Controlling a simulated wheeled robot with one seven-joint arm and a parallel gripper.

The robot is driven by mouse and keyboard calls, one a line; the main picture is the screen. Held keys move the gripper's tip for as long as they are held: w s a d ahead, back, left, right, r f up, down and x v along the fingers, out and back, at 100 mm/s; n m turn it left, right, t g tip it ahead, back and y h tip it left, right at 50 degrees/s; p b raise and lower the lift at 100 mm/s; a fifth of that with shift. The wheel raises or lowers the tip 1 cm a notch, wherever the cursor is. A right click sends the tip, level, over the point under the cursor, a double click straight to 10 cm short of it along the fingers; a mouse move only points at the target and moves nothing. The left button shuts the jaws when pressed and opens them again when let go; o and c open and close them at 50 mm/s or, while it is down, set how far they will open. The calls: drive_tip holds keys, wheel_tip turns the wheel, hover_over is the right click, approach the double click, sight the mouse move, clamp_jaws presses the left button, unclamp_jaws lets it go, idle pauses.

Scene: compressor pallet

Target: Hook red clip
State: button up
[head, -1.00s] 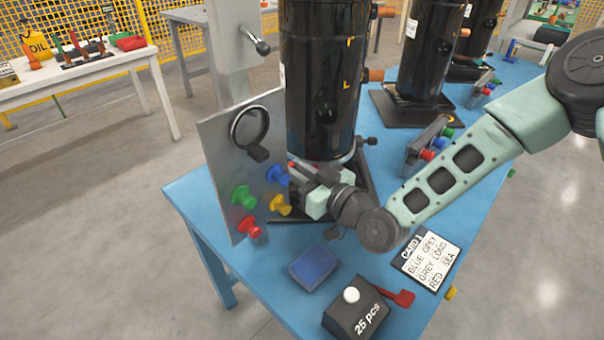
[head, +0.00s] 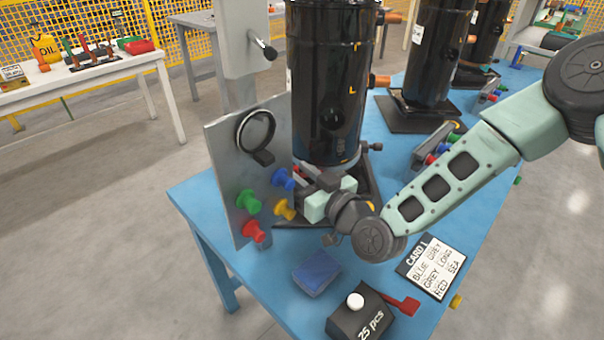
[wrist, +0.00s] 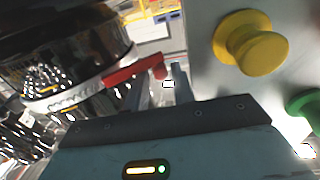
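A red clip (wrist: 134,72) shows in the wrist view as a flat red bar with a rounded end, beside the metal band of the black compressor (wrist: 75,65). In the head view the compressor (head: 330,85) stands upright on the blue table, and a bit of red shows by my gripper (head: 303,182). My gripper is low between the compressor and the grey panel. In the wrist view its grey fingers (wrist: 165,88) are close together at the rounded end of the clip. I cannot tell whether they grip it; the contact is blurred and partly hidden.
The grey panel (head: 220,165) stands close by with blue, green, yellow and red knobs; its yellow knob (wrist: 248,42) is near my gripper in the wrist view. A blue block (head: 316,272), a black box (head: 360,318) and a card (head: 432,267) lie in front.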

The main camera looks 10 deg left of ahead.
drive_tip(key=shift+s+d, duration=0.1)
drive_tip(key=v, duration=0.7)
drive_tip(key=shift+b, duration=0.3)
drive_tip(key=shift+s+d, duration=0.1)
